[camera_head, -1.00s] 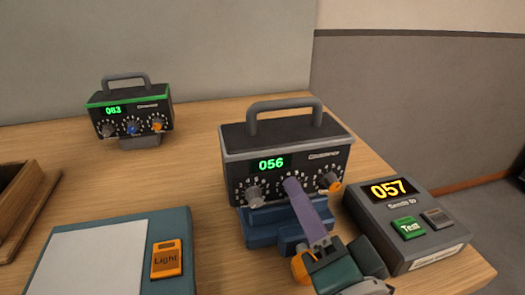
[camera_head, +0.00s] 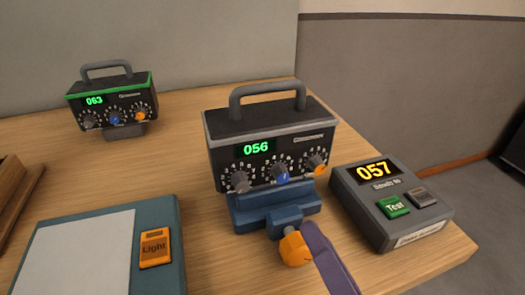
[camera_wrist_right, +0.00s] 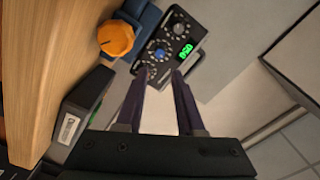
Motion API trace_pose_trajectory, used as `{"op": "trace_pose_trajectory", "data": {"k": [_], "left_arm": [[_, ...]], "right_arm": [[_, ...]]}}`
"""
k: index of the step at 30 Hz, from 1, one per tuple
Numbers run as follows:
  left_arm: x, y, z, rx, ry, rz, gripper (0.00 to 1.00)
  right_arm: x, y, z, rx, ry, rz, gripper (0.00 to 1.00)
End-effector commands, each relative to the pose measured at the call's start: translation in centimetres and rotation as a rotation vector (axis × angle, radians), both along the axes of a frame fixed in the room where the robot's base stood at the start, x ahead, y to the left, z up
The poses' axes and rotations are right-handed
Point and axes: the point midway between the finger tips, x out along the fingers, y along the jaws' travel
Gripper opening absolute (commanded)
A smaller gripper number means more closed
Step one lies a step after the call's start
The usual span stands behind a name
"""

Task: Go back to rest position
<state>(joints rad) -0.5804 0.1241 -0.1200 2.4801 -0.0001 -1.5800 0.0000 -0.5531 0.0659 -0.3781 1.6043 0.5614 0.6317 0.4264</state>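My right gripper (camera_head: 314,234) is at the bottom of the head view, in front of the black fader box and beside the orange clamp knob (camera_head: 294,249). In the right wrist view its two purple fingers (camera_wrist_right: 158,76) stand apart with nothing between them, so it is open and empty. The fader box (camera_head: 266,150) reads 056 in green and has a grey, a blue and an orange dial. It sits on a blue stand (camera_head: 262,208). It also shows rotated in the right wrist view (camera_wrist_right: 172,46), beyond the fingertips. My left gripper is not in view.
A grey test unit (camera_head: 380,220) reading 057 stands right of the box, near the table edge. A green-trimmed box (camera_head: 112,100) reading 063 is at the back left. A teal panel (camera_head: 170,215) with an orange Light button and a wooden tray (camera_head: 12,205) are left.

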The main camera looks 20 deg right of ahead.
Motion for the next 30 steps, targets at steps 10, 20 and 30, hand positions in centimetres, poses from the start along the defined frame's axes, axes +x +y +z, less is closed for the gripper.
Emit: {"op": "trace_pose_trajectory", "data": {"k": [10,20,30], "left_arm": [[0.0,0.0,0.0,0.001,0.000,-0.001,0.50],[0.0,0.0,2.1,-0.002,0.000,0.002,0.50],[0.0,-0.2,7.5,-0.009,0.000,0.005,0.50]], "right_arm": [[-0.2,0.0,0.0,0.001,-0.001,0.000,0.37],[1.0,2.3,2.0,-0.115,0.094,0.153,0.37],[-1.3,2.5,4.6,-0.670,0.515,0.571,0.37]]}}
